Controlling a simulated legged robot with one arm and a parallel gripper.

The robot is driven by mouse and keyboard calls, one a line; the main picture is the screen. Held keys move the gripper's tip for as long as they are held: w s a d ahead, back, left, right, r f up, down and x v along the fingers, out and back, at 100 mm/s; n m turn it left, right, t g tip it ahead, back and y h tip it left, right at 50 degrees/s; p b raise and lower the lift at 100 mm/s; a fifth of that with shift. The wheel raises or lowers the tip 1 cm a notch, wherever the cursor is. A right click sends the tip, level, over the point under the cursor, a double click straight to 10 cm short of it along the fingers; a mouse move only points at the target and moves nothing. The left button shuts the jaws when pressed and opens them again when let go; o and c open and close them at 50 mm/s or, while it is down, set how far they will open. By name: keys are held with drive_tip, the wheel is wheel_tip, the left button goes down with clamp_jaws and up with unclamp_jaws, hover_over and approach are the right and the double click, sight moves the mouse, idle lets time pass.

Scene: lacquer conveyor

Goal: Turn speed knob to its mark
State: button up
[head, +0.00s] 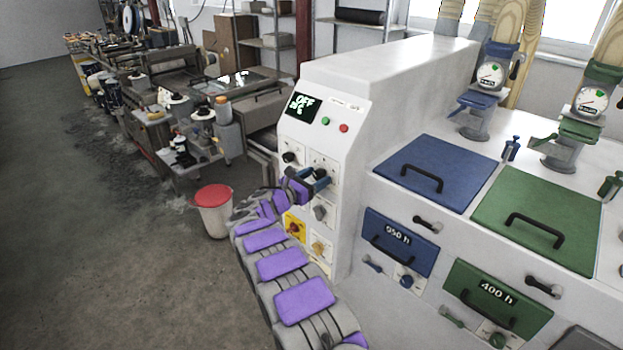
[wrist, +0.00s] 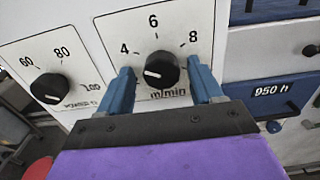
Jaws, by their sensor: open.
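The speed knob (wrist: 161,70) is black and round, on a white plate marked 4, 6, 8 and m/min. Its white pointer line points left, below the 4. My gripper (wrist: 161,76) is open, with one blue finger on each side of the knob. I cannot tell whether the fingers touch it. In the head view my gripper (head: 308,184) is at the front of the white control panel (head: 343,125) and largely hides the speed knob.
Another black knob (wrist: 47,88), with a scale showing 60, 80 and 100, sits to the left. A red stop button (head: 294,228) on yellow is below my gripper. Blue (head: 399,243) and green (head: 497,299) drawers are at right. A red-lidded bin (head: 214,212) stands on the floor.

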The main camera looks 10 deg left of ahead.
drive_tip(key=shift+d, duration=0.65)
drive_tip(key=shift+a, duration=0.2)
drive_tip(key=shift+c, duration=1.3)
drive_tip(key=shift+a, duration=0.8)
drive_tip(key=c, duration=0.5)
drive_tip(key=shift+d+r, duration=0.1)
drive_tip(key=shift+d, duration=0.35)
drive_tip(key=c, duration=0.3)
drive_tip(key=shift+a, duration=0.2)
